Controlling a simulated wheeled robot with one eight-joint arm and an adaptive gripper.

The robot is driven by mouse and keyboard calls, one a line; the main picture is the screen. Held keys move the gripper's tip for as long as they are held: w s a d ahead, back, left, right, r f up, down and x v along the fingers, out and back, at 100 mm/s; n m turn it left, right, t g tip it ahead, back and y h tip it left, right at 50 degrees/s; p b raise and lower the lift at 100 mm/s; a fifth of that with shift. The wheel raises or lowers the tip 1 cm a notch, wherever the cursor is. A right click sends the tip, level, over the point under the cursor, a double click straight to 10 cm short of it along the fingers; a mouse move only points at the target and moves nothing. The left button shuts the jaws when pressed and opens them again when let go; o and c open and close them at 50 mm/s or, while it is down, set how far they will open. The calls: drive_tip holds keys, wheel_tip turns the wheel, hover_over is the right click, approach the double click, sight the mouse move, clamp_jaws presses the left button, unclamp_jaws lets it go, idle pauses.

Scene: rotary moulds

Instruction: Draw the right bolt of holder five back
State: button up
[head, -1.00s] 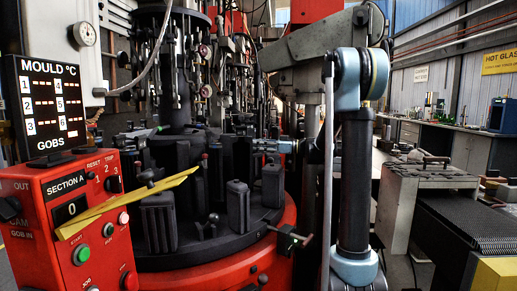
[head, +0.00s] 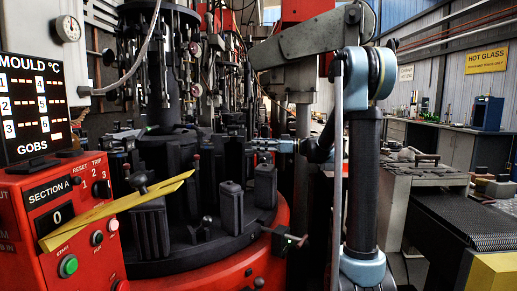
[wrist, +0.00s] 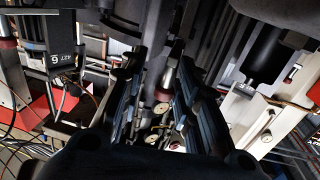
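My gripper (head: 250,146) reaches left from my arm into the rotary mould machine in the head view, above the dark turntable (head: 210,250). It is small and partly lost against dark parts there. In the wrist view my gripper (wrist: 158,85) has its two dark fingers apart. Between and beyond them show a metal cylinder with a reddish band (wrist: 163,92) and small pale round discs (wrist: 162,109); I cannot tell whether the cylinder is the bolt. I cannot make out which holder is number five. No contact with the fingers is visible.
A numbered plate (wrist: 62,60), inverted and read as 6 or 9, hangs at left. Upright black blocks (head: 231,208) stand on the turntable. A red control box (head: 75,215) with a yellow bar (head: 115,207) is at left, a dark conveyor (head: 465,220) at right.

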drive_tip(key=shift+s, duration=0.2)
drive_tip(key=shift+d, duration=0.15)
drive_tip(key=d, duration=1.1)
drive_tip(key=shift+s+d, duration=0.3)
drive_tip(key=shift+s, duration=0.1)
drive_tip(key=shift+s+f, duration=0.1)
